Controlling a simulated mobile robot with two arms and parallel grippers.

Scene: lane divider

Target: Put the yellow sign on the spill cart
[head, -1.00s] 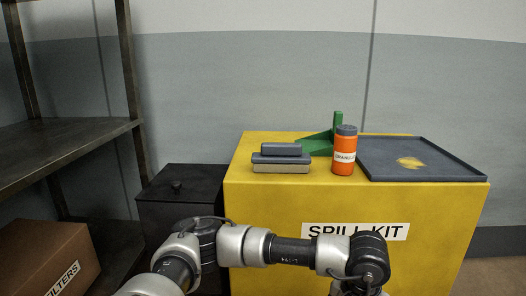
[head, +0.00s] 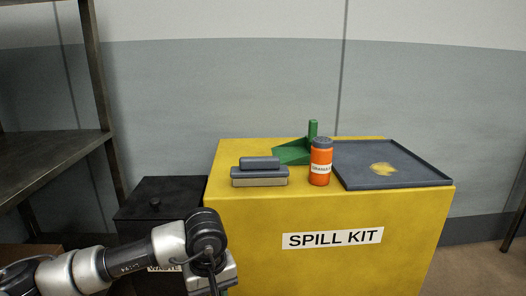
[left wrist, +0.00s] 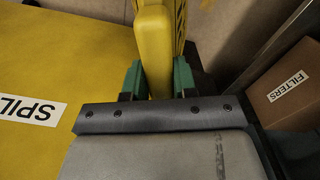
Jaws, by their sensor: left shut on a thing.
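The yellow sign (left wrist: 155,45) shows in the left wrist view, held between the green fingers of my left gripper (left wrist: 158,77). Only part of the sign is visible, and I cannot make it out in the head view. My left gripper in the head view (head: 212,280) is low, in front of the left end of the spill cart, with its fingertips mostly out of sight. The spill cart (head: 340,212) is a yellow box labelled SPILL KIT, and its front also shows in the left wrist view (left wrist: 75,60). My right gripper is not in view.
On the cart top stand a grey brush block (head: 259,172), a green dustpan (head: 293,153), an orange bottle (head: 320,165) and a dark tray (head: 425,178) with a yellow stain. A black waste bin (head: 160,196) and dark shelving (head: 45,165) stand left. A FILTERS box (left wrist: 290,85) is nearby.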

